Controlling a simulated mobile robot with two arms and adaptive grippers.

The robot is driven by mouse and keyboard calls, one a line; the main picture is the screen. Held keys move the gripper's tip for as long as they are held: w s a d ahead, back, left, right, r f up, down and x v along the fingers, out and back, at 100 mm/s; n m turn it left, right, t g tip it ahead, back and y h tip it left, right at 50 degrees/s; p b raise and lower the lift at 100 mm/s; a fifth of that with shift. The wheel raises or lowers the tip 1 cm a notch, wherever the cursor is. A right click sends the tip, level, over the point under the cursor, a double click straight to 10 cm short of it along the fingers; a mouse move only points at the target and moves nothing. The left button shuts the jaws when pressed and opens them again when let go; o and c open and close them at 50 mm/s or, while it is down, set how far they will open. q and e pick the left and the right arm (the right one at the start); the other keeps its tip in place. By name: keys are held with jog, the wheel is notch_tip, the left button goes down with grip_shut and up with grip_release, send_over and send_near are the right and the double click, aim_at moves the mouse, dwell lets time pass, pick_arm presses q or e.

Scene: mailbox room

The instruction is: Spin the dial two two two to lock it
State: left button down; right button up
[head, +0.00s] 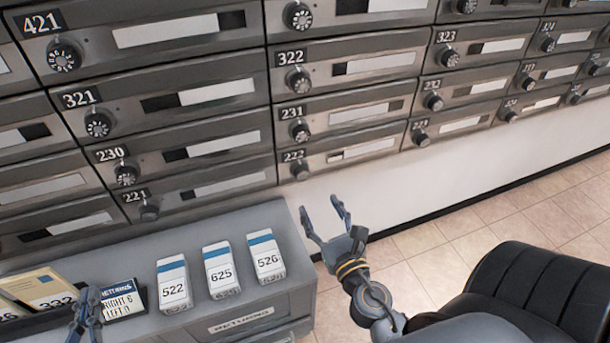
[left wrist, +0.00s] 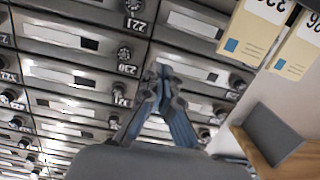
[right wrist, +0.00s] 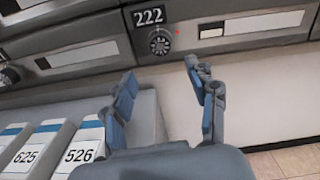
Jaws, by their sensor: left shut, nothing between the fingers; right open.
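The mailbox labelled 222 (right wrist: 235,34) shows at the top of the right wrist view. Its round dial (right wrist: 161,40) sits under the number plate, with a small red dot to its right. In the head view this dial (head: 300,172) is in the bottom row, above the counter's right end. My right gripper (head: 322,205) is open and empty, below and right of the dial. In the right wrist view the dial lies just beyond the gap between its fingertips (right wrist: 160,68), not touched. My left gripper (head: 88,303) is shut and empty at the lower left, beside the note card.
The grey counter (head: 140,240) holds three white boxes (head: 222,270), a small note card (head: 122,298) and tan envelopes (head: 40,288). Other mailboxes with dials fill the wall. A black padded seat (head: 550,285) stands at the lower right. Tiled floor (head: 440,250) is clear.

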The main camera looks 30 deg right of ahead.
aim_at(303, 176)
jog(key=p+x, duration=0.2)
jog(key=x, duration=0.7)
jog(key=shift+w+d+p, duration=0.1)
jog(key=shift+p, duration=0.25)
pick_arm(q)
jog(key=s+a+f+g+y, duration=0.2)
jog(key=s+a+f+g, duration=0.2)
jog(key=s+f+g, duration=0.4)
jog(key=shift+s+f, duration=0.35)
jog(key=shift+f, duration=1.2)
pick_arm(e)
jog(key=shift+w+d, duration=0.15)
jog(key=shift+w, duration=0.4)
jog(key=c, duration=1.2)
jog(key=shift+o, duration=0.2)
pick_arm(q)
jog(key=shift+w+d, duration=0.1)
jog(key=shift+w, duration=0.05)
pick_arm(e)
jog(key=shift+m, duration=0.3)
